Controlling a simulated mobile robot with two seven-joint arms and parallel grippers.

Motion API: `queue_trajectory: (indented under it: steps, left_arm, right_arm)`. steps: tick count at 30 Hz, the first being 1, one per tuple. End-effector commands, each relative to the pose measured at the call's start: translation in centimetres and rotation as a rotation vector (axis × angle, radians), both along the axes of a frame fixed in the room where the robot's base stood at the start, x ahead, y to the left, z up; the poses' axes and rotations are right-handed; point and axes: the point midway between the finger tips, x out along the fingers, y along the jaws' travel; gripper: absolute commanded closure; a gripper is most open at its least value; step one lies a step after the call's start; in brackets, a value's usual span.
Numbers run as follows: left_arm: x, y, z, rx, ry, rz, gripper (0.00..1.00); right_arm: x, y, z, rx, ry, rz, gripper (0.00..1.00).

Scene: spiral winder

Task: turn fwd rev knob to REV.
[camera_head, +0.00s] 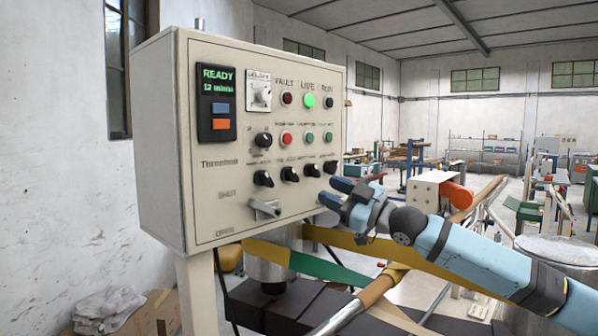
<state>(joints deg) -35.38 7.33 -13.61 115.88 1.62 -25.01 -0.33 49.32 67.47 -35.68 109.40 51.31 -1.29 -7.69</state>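The control panel (225,165) is a cream box on a post at the left. A row of black knobs crosses its lower middle: a left knob (263,179), two middle knobs (290,174) (312,170) and a right knob (330,167). Another black knob (263,140) sits above the left one. Their labels are too small to read, so I cannot tell which is FWD/REV or how it is set. My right gripper (337,192) is just below and right of the right knob, its blue fingers apart and empty, seemingly not touching it. My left gripper is not in view.
A grey lever (263,209) sticks out low on the panel. Red and green buttons (287,138) and lamps sit above the knobs. Below my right arm are a wrapped roller bar (376,290) and a green and yellow band (318,266). Open workshop lies behind.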

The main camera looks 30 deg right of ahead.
Motion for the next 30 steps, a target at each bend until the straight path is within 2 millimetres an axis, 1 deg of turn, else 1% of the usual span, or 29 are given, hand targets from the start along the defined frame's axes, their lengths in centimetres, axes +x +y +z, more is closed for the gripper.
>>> queue_trajectory:
  steps: [1, 6, 12, 18, 25, 26, 27, 29, 30]
  left_arm:
    - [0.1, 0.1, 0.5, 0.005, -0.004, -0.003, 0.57]
    - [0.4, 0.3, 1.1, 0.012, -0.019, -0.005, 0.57]
    - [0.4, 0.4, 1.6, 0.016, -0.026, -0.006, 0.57]
    - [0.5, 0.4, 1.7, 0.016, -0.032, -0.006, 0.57]
    - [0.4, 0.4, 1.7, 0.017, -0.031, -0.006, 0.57]
    - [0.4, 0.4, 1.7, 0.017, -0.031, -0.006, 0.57]
    - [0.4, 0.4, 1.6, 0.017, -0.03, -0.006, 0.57]
    - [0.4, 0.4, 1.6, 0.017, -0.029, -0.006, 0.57]
    - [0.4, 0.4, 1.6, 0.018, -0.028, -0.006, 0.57]
  right_arm:
    - [0.9, 0.7, 0.8, 0.003, -0.003, 0.003, 0.62]
    - [3.7, 2.5, 1.8, 0.003, -0.002, 0.003, 0.62]
    - [6.0, 3.9, 2.5, 0.001, 0.0, 0.002, 0.62]
    - [6.8, 4.5, 2.6, 0.0, 0.001, 0.002, 0.62]
    - [6.9, 4.5, 2.6, -0.001, 0.001, 0.002, 0.62]
    - [6.9, 4.5, 2.6, -0.001, 0.001, 0.002, 0.64]
    - [6.8, 4.5, 2.6, -0.001, 0.001, 0.002, 0.73]
    - [6.8, 4.4, 2.6, -0.001, 0.001, 0.002, 0.87]
    - [6.8, 4.4, 2.6, -0.001, 0.001, 0.002, 0.96]
